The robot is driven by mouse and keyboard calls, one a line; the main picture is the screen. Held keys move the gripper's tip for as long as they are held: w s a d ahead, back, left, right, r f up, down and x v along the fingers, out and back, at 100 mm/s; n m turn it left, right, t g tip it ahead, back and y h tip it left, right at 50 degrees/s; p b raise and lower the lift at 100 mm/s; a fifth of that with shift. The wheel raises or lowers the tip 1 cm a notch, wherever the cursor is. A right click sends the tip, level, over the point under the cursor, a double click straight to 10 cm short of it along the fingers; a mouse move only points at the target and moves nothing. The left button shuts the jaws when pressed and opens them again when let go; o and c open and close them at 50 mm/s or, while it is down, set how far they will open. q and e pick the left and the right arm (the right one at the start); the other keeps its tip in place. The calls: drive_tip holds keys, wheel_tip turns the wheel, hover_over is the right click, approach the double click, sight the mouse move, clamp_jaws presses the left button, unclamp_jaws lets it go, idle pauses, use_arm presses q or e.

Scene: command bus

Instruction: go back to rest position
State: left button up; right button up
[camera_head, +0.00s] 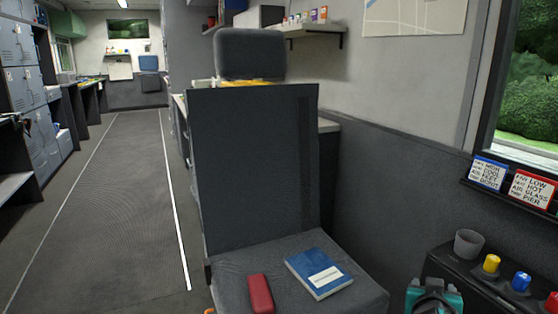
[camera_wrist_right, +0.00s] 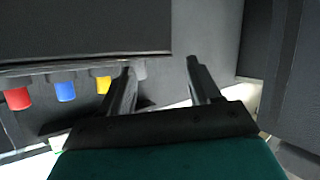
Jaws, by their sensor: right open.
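My right gripper (camera_head: 434,297) shows at the bottom edge of the head view as a teal and black shape, between the seat and the side console. In the right wrist view its two black fingers (camera_wrist_right: 160,78) stand apart with nothing between them. The task names no object.
A grey seat (camera_head: 235,290) holds a blue book (camera_head: 305,262) and a red case (camera_head: 260,293). The black console (camera_head: 450,262) at right bears a grey cup (camera_head: 468,244) and yellow (camera_head: 491,263), blue (camera_head: 521,282) and red knobs. The aisle (camera_head: 110,200) at left is clear.

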drive_tip(key=s+a+f+n+g+y, duration=0.1)
drive_tip(key=s+a+f+n+y, duration=0.35)
drive_tip(key=s+a, duration=0.6)
drive_tip(key=s+a+f+n+y, duration=0.3)
drive_tip(key=s+a+f+y, duration=0.25)
drive_tip(key=s+a, duration=0.45)
use_arm(q)
drive_tip(key=s+a+r+y+p, duration=0.1)
drive_tip(key=a+r+p, duration=0.3)
drive_tip(key=r+p, duration=0.9)
drive_tip(key=s+p, duration=0.1)
drive_tip(key=p, duration=0.6)
drive_tip(key=shift+r, duration=0.3)
use_arm(e)
drive_tip(key=s+d+r, duration=0.1)
drive_tip(key=d+r, duration=0.1)
drive_tip(key=r, duration=0.5)
drive_tip(key=s+d+r, duration=0.1)
drive_tip(key=d+r, duration=0.2)
drive_tip(key=r, duration=0.4)
drive_tip(key=shift+s+d+r+h, duration=0.2)
drive_tip(key=shift+s+d+h, duration=0.1)
drive_tip(key=shift+h, duration=0.1)
use_arm(q)
drive_tip(key=shift+f, duration=0.1)
use_arm(e)
drive_tip(key=shift+f, duration=0.1)
